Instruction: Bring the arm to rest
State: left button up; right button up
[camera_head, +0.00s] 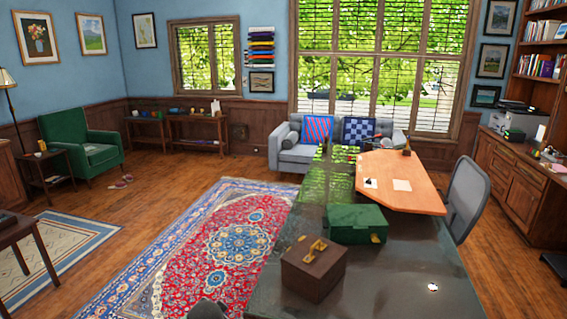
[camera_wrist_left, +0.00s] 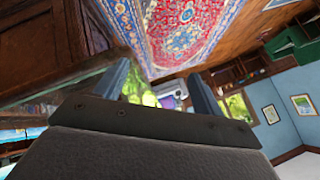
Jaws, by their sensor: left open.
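My left gripper (camera_wrist_left: 157,88) shows in the left wrist view, with its two fingers well apart and nothing between them. Past the fingers I see the rug, the wood floor and a bright window, all turned over in this view. In the head view only a small dark grey shape (camera_head: 208,310) shows at the bottom edge; I cannot tell which part it is. My right gripper is in neither view.
A dark desk (camera_head: 400,262) fills the lower right of the head view. A brown box (camera_head: 313,274) and a green box (camera_head: 356,225) stand on it. A patterned rug (camera_head: 222,262) covers open floor to its left. A grey chair (camera_head: 466,198) stands at right.

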pick_arm(q)
jog(key=s+d+f+n+g+b, duration=0.1)
jog(key=s+f+g+b, duration=0.1)
jog(key=s+f, duration=0.8)
jog(key=s+d+f+n+g+h+b, duration=0.1)
jog(key=s+f+n+g+b, duration=0.1)
jog(key=s+f, duration=0.8)
jog(key=s+d+f+n+g+b, duration=0.2)
jog(key=s+f, duration=0.9)
jog(key=s, duration=1)
jog(key=shift+g+h, duration=0.4)
jog(key=shift+g, duration=0.1)
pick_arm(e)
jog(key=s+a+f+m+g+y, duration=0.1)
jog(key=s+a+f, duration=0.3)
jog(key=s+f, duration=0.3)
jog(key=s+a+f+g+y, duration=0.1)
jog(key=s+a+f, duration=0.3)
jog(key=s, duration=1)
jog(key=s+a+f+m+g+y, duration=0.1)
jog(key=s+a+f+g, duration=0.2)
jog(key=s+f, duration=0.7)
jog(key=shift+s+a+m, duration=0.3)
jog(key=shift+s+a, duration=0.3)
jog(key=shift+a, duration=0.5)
pick_arm(q)
jog(key=shift+d, duration=0.1)
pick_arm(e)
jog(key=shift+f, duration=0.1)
